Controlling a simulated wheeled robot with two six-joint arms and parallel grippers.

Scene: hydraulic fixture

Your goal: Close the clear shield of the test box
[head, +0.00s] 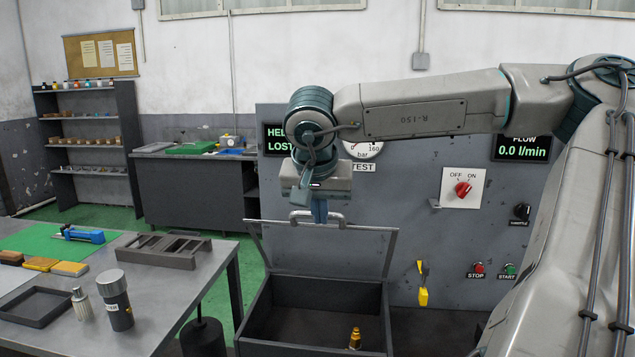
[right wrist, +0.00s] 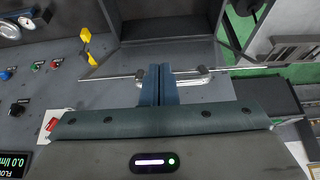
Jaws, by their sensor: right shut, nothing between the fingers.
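The test box (head: 312,290) is an open dark grey box below the panel. Its clear shield (head: 325,250) stands raised at the back, with a grey handle (head: 337,217) on its top edge. My right gripper (head: 319,211) points down at the handle with its fingers shut and nothing held. In the right wrist view, the blue fingers (right wrist: 160,84) are together and overlap the middle of the handle (right wrist: 196,77); I cannot tell if they touch it. The shield shows edge-on there, with the box (right wrist: 165,54) beyond. My left gripper is not in view.
A brass fitting (head: 354,339) stands inside the box. The panel behind carries a red knob (head: 463,189), stop and start buttons and a yellow-handled item (head: 422,296). A table (head: 170,300) with a tray, brush and bottle stands to the left.

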